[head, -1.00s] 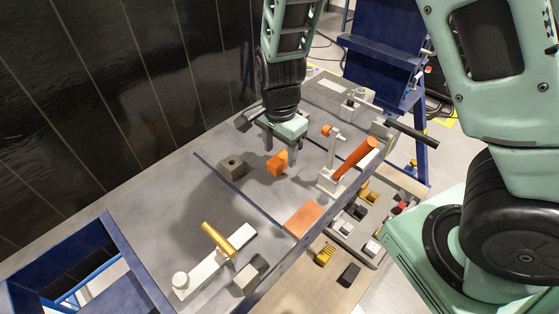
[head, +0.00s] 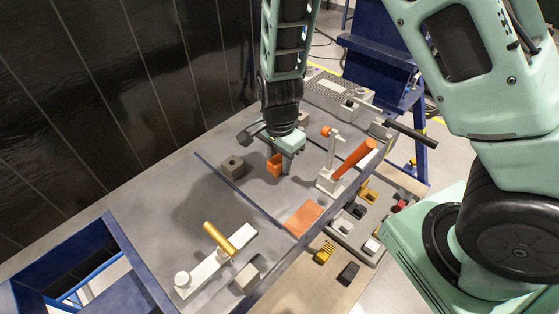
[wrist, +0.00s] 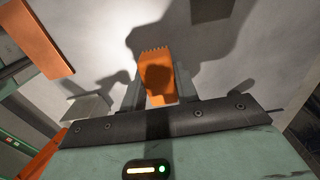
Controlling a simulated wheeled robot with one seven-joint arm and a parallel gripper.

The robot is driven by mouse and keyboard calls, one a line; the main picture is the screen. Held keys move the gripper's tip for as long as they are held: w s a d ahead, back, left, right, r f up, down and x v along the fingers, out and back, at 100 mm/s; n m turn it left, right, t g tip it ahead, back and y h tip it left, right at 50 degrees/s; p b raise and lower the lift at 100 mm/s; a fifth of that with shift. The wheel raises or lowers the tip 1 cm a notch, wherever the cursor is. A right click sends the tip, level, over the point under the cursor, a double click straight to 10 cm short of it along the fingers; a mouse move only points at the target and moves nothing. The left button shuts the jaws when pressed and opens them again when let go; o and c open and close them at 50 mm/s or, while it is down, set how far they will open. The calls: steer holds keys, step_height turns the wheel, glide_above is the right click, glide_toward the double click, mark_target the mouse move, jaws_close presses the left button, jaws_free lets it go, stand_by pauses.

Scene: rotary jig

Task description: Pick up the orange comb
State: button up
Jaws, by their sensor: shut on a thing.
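The orange comb (head: 275,164) is a small block in the head view, below my gripper and to the left of the upright clamp. In the wrist view the comb (wrist: 157,60) shows a toothed far edge and a shadow across its face. My gripper (head: 279,167) is shut on it, with one finger on each side; the closed grip (wrist: 158,84) also shows in the wrist view. The near end of the comb is hidden behind the gripper body. I cannot tell how far the comb is above the table.
A grey block with a hole (head: 232,167) stands left of the comb. A clamp with an orange handle (head: 355,157) stands to the right. An orange plate (head: 303,218) and a yellow-handled clamp (head: 215,265) lie nearer the front. The grey table (head: 185,195) is clear on the left.

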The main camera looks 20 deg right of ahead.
mark_target(279, 158)
step_height(279, 158, up, 10)
steer(key=shift+r+b, duration=0.1)
steer(key=shift+b, duration=0.35)
